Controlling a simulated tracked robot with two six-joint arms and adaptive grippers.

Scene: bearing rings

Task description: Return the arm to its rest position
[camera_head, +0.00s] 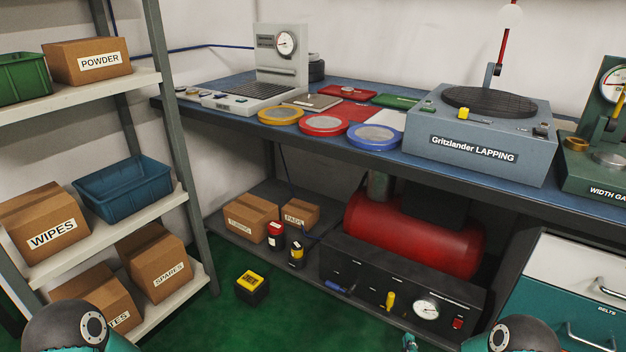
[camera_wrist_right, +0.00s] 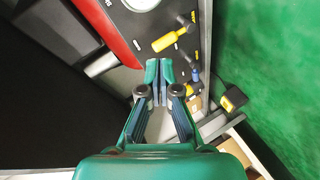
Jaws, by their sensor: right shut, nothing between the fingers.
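My right gripper (camera_head: 409,342) shows only as a small teal tip at the bottom edge of the head view, beside the black panel under the bench. In the right wrist view, the right gripper (camera_wrist_right: 159,72) has its two teal fingertips together with nothing between them. It is apart from the bench top and its rings. A rounded dark joint of my right arm shows at the bottom right of the head view, and one of my left arm at the bottom left. My left gripper is out of view.
Yellow (camera_head: 282,114), red (camera_head: 323,124) and blue (camera_head: 374,136) rings lie on the blue bench. Below it are a red tank (camera_head: 412,236) and a black control panel (camera_head: 400,295). A shelf (camera_head: 95,92) stands left. A yellow-black box (camera_head: 252,286) is on the green floor.

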